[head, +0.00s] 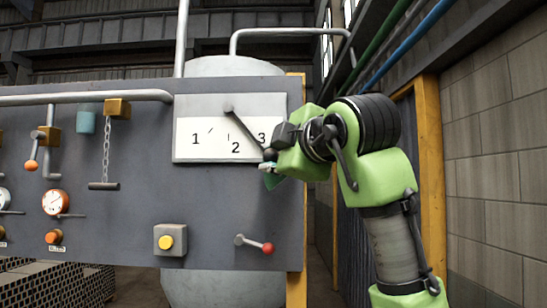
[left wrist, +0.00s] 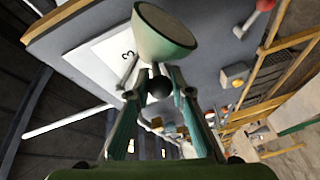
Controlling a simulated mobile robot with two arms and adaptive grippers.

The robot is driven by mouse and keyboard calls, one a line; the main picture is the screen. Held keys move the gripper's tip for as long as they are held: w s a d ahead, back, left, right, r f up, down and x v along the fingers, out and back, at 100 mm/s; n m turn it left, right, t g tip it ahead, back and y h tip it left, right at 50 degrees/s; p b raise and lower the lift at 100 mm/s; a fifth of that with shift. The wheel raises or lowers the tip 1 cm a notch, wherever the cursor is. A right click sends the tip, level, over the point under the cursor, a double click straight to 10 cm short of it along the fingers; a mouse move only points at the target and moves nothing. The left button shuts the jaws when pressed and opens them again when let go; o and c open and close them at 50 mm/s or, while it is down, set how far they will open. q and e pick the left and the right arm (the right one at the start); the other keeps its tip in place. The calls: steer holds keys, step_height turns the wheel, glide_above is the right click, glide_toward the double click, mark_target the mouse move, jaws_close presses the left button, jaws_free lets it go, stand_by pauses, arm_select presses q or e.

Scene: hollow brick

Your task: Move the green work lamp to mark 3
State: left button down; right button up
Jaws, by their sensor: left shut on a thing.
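The green work lamp shows large in the left wrist view (left wrist: 165,38) as a pale green conical shade, with a dark ball at its base. In the head view its dark arm (head: 246,130) slants from a pivot on the white plate down to the right. The arm passes just left of the printed 3 (head: 262,138), mark 3. My left gripper (head: 268,165) is shut on the lamp at the dark ball, its fingers (left wrist: 157,88) on either side. The shade is mostly hidden in the head view. My right gripper is not in view.
The grey panel (head: 130,225) also carries a red-knobbed lever (head: 267,247), a yellow button (head: 166,242), a hanging chain with a bar (head: 104,186) and gauges at left. A yellow post (head: 430,150) and block wall (head: 490,150) stand right of my arm.

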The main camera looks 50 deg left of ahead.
arm_select(q)
steer(key=c, duration=1.8)
jaws_free()
steer(key=shift+r, duration=0.2)
steer(key=shift+d, duration=0.1)
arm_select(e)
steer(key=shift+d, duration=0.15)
arm_select(q)
steer(key=shift+f, duration=0.1)
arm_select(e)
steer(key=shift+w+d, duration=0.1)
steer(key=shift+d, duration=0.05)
arm_select(q)
steer(key=v, duration=1.2)
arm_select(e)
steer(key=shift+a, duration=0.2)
